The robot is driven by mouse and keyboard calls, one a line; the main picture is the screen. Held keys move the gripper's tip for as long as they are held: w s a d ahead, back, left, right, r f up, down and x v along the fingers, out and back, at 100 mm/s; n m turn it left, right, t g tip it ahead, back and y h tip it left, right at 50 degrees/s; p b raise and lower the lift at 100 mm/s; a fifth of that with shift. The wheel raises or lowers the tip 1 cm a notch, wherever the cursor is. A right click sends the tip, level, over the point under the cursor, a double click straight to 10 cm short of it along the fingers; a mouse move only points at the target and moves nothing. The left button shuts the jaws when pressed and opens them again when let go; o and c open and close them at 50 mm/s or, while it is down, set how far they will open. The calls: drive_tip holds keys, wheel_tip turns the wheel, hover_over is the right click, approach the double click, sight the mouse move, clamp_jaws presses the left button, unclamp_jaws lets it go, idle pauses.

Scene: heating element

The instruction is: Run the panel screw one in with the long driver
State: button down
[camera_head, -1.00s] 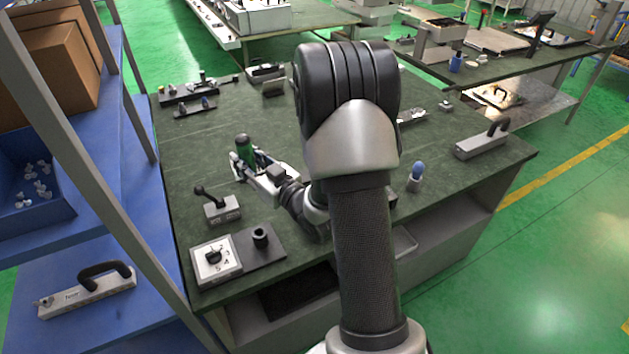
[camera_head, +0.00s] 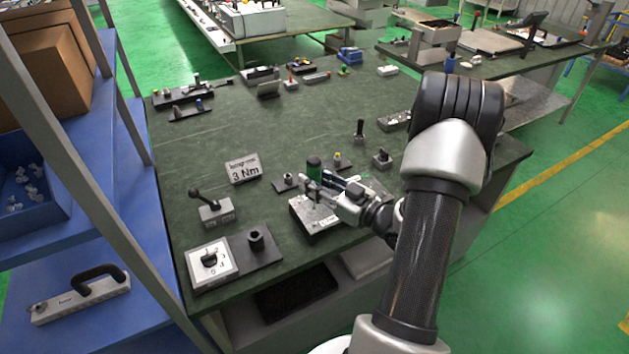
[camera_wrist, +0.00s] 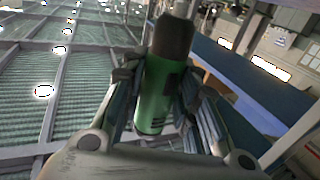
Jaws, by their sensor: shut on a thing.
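My gripper (camera_head: 318,185) is shut on the green-handled driver (camera_head: 313,166), which stands about upright over a grey metal unit (camera_head: 310,222) near the table's front edge. The wrist view shows the driver's green handle with its dark end (camera_wrist: 160,90) between the two fingers. I cannot tell whether the tip touches the unit, and I cannot make out the panel screw.
A lever box (camera_head: 215,208) and a dial box (camera_head: 210,262) stand at the front left. Small holders (camera_head: 382,158) stand to the right. The table's middle left is clear.

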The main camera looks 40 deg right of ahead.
drive_tip(key=shift+f+b, duration=2.15)
drive_tip(key=shift+f, duration=0.45)
drive_tip(key=shift+f+b, duration=0.85)
drive_tip(key=shift+r, duration=0.1)
idle(0.5)
drive_tip(key=shift+r+p, duration=1.9)
drive_tip(key=shift+r, duration=0.6)
